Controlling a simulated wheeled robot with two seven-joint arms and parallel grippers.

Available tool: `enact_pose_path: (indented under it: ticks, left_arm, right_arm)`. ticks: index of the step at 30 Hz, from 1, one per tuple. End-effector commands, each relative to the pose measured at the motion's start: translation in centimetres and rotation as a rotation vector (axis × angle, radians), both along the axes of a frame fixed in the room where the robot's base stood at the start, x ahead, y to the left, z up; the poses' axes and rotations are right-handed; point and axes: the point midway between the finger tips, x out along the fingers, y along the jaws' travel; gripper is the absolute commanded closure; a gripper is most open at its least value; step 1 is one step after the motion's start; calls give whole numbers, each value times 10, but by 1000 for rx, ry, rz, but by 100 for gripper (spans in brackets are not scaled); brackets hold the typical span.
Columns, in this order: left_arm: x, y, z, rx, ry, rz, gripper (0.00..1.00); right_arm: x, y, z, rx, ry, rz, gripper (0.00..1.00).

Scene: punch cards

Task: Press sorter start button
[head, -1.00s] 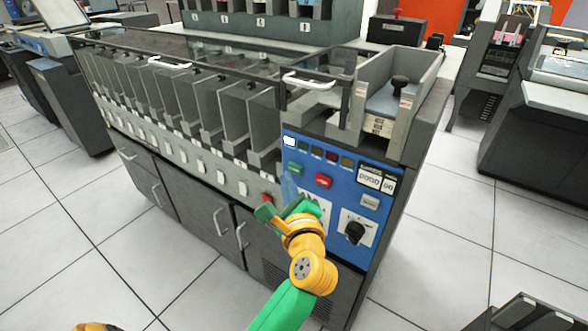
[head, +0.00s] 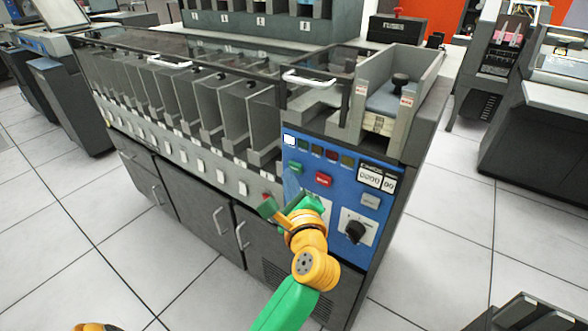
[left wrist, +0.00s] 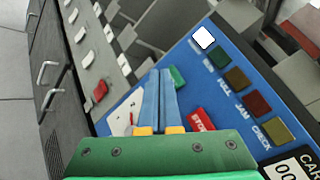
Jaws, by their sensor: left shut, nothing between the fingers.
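The sorter's blue control panel (head: 345,178) is at the right end of the grey machine. A green button (head: 296,167) sits at its upper left, and a red STOP button (head: 323,180) is to the right and a little lower. The green button also shows in the left wrist view (left wrist: 178,77), partly hidden by a finger. My left gripper (head: 291,186) is shut and empty in front of the panel, its tips just below the green button. In the left wrist view the blue fingertips (left wrist: 160,72) are beside that button. I cannot tell whether they touch it.
Indicator lamps (head: 318,149) run along the panel top, the leftmost one lit white. A counter (head: 376,179) and a black rotary knob (head: 355,231) are to the right. Open floor (head: 440,235) lies to the right.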

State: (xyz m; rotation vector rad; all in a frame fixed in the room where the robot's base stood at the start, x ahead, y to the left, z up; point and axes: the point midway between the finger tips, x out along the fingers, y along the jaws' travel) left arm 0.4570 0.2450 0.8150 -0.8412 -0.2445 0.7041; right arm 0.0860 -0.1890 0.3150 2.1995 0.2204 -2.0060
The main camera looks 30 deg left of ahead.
Motion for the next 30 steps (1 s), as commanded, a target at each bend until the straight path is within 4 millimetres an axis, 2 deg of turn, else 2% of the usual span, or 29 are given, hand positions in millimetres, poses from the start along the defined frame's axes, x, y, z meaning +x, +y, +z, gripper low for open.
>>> enact_pose_path:
  ticks: [30]
  left_arm:
    - [10,-1,0,0,1,1,100]
  right_arm:
    - [0,0,-6,0,0,0,100]
